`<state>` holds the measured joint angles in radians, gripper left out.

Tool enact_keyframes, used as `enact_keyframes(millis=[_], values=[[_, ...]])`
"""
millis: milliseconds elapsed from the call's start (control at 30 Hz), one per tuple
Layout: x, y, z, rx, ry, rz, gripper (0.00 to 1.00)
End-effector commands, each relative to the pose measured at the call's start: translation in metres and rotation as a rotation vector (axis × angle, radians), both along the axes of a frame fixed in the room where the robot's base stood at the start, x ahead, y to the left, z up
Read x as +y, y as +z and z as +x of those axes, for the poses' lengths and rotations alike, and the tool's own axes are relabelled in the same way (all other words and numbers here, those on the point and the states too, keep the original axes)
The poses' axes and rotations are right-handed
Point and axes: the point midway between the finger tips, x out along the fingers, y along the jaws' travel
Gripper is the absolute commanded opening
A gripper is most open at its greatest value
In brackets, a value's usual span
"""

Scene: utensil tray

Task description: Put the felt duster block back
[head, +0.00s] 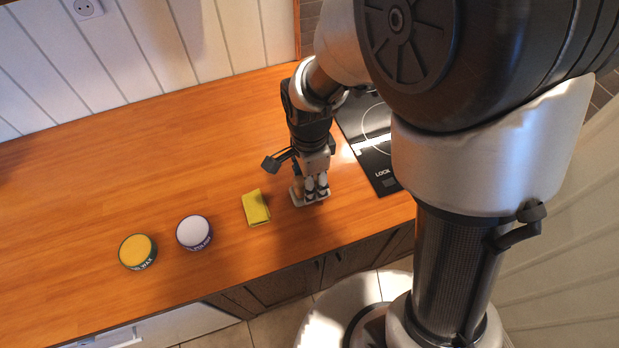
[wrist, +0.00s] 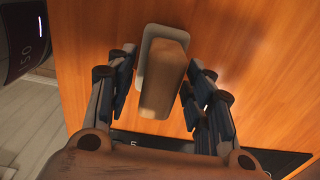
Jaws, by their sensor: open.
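The felt duster block, a wooden grip on a pale grey base, sits on the orange wooden counter. In the wrist view the block (wrist: 163,75) lies between the two fingers of my gripper (wrist: 161,82), with a visible gap on each side. In the head view my gripper (head: 316,190) points down over the block, near the counter's front edge. Only part of the pale block (head: 297,197) shows there, the rest hidden by the fingers. My gripper is open.
A folded yellow cloth (head: 256,208) lies just left of the block. Further left stand a white-topped tin (head: 194,232) and a yellow-topped tin (head: 137,251). A black cooktop (head: 378,170) is to the right. The counter (head: 130,160) behind these things is clear.

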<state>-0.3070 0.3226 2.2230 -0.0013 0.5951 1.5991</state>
Motion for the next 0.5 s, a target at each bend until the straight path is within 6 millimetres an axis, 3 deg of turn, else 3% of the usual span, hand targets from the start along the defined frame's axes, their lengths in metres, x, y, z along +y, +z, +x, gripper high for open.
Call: enact_keyframes(millis=[267,367,500], values=[[0.000,0.004,0.000,0.000,0.000,0.000,0.48],[0.000,0.015,0.001,-0.002,0.000,0.001,0.48],[0.000,0.044,0.001,-0.006,0.000,0.002,0.48]])
